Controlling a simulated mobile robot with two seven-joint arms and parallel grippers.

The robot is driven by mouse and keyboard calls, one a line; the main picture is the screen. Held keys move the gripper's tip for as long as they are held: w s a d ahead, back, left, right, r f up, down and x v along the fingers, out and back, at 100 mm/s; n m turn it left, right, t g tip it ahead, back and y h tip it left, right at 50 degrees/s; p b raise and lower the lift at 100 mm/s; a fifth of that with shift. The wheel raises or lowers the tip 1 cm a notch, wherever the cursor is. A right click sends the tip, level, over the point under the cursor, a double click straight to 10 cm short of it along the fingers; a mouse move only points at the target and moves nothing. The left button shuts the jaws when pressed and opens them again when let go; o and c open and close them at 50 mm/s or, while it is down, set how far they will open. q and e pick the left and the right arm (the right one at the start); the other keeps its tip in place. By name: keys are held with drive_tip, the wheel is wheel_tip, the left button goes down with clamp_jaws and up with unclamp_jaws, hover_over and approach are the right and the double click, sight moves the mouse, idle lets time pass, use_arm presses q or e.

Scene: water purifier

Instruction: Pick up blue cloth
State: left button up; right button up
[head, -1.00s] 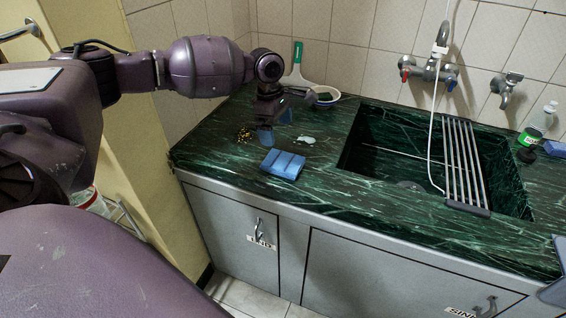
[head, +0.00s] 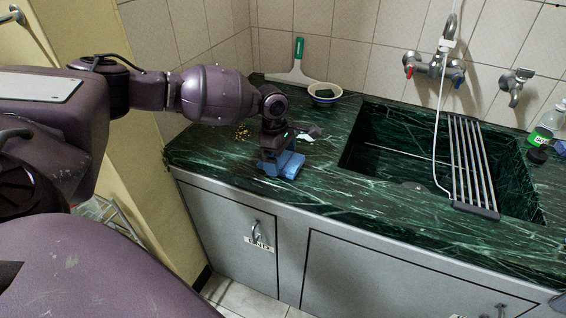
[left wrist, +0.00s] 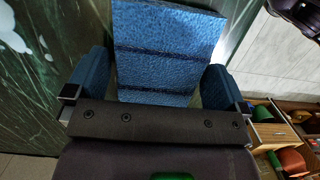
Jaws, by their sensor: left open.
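The blue cloth (head: 291,165) lies folded on the green marble counter near its front edge, left of the sink. My left gripper (head: 277,163) is over it, pointing down, and hides part of it in the head view. In the left wrist view the cloth (left wrist: 165,50) lies between and beyond the two blue-padded fingers of my left gripper (left wrist: 158,82). The fingers are spread apart, one on each side of the cloth. I cannot tell whether they touch it. My right gripper is not in view.
A sink with a metal rack (head: 470,165) is to the right. A bowl (head: 325,94), a squeegee (head: 296,70) and a pale patch (head: 311,133) are behind the cloth. Brown crumbs (head: 242,132) lie to the left. A bottle (head: 545,124) stands at the far right.

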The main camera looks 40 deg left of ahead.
sight(281, 158)
use_arm(q)
drive_tip(key=shift+c, duration=0.5)
drive_tip(key=c, duration=0.5)
wheel_tip(281, 158, up, 7)
drive_tip(key=shift+f+p, duration=0.15)
drive_tip(key=shift+p, duration=0.75)
drive_tip(key=shift+r+p, duration=1.3)
drive_tip(key=shift+r, duration=5.4)
